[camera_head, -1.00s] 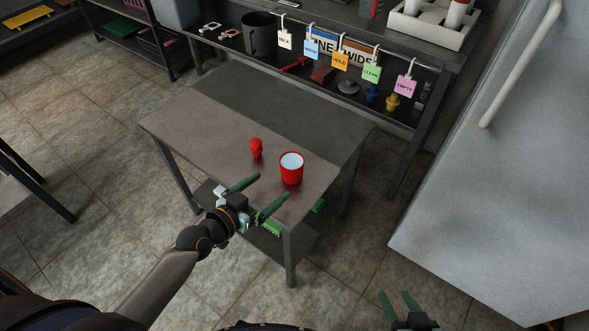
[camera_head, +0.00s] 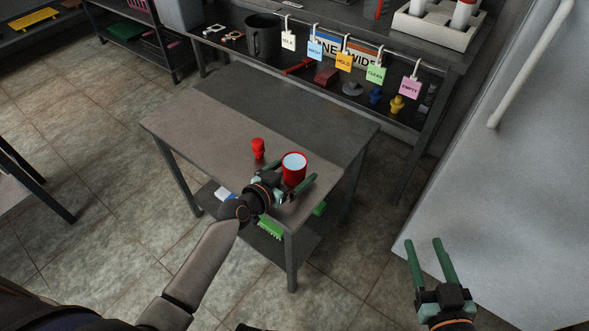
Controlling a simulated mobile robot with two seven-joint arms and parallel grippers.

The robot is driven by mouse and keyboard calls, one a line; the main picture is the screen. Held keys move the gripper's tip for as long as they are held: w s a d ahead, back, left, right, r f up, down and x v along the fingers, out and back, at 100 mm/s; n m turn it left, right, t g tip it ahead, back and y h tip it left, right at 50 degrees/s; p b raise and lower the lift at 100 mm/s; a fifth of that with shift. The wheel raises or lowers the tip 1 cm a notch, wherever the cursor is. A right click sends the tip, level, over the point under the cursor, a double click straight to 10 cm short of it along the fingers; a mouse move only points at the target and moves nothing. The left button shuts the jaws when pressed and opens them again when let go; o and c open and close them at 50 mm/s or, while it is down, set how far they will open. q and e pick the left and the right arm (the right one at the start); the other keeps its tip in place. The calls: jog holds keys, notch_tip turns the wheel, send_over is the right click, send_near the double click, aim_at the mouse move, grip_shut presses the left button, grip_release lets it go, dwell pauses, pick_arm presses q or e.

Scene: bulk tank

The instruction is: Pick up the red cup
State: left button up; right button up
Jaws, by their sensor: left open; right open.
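The red cup (camera_head: 294,166) stands upright near the front right corner of the small table (camera_head: 195,125). It is red outside with a pale blue-white inside. My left gripper (camera_head: 292,175) is at the cup, open, with one green finger on the cup's right side and the other on its left. I cannot tell whether the fingers touch it. The gripper hides the lower part of the cup.
A small red object (camera_head: 258,149) stands on the table just left of the cup. Behind is a dark bench with hanging coloured tags (camera_head: 344,62) and a black bucket (camera_head: 262,38). A large grey tank (camera_head: 490,180) fills the right. A green brush (camera_head: 270,228) lies on the lower shelf.

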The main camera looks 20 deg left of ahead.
pick_arm(q)
jog(key=c, duration=1.5)
